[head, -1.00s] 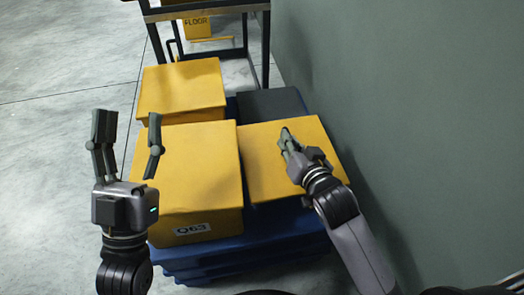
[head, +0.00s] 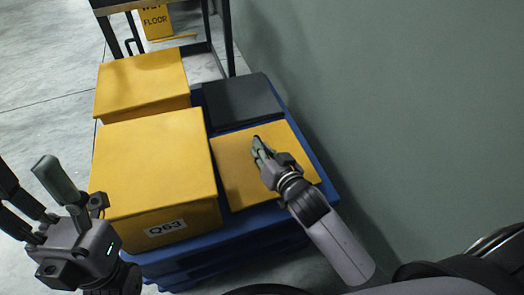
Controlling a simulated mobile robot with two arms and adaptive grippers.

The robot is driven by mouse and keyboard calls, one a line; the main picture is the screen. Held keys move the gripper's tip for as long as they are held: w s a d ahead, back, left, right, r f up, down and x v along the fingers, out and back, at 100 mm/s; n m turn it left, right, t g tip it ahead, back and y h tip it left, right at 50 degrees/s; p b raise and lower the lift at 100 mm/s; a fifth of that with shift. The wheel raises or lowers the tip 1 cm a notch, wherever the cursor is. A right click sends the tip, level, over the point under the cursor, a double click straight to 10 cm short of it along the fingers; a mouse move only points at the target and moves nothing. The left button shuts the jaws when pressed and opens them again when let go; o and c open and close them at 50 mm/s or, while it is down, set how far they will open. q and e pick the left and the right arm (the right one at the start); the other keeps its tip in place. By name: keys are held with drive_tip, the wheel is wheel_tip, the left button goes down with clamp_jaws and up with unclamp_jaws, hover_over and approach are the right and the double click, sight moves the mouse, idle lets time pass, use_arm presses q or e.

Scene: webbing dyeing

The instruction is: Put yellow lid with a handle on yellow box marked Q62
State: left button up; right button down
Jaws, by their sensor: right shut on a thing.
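A flat yellow panel, which looks like the lid (head: 232,178), lies level at the right of the group, beside the larger yellow box marked Q63 (head: 140,165). My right gripper (head: 258,148) is shut at the middle of this panel, where the handle would be. The gripper hides the handle. I cannot tell whether the panel rests on something or hangs just above it. No Q62 mark is readable. My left gripper (head: 42,190) is open and empty at the left edge, left of the Q63 box.
A blue pallet (head: 225,238) carries the boxes. Another yellow box (head: 142,80) stands behind Q63, and a dark grey box (head: 242,100) behind the panel. A green-grey wall (head: 390,90) bounds the right. A dark frame (head: 186,48) and yellow floor sign (head: 157,20) stand behind.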

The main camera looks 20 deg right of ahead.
drive_tip(key=shift+r, duration=0.1)
drive_tip(key=c, duration=2)
unclamp_jaws()
drive_tip(key=shift+c, duration=0.2)
drive_tip(key=o, duration=0.4)
drive_tip(key=shift+o, duration=0.2)
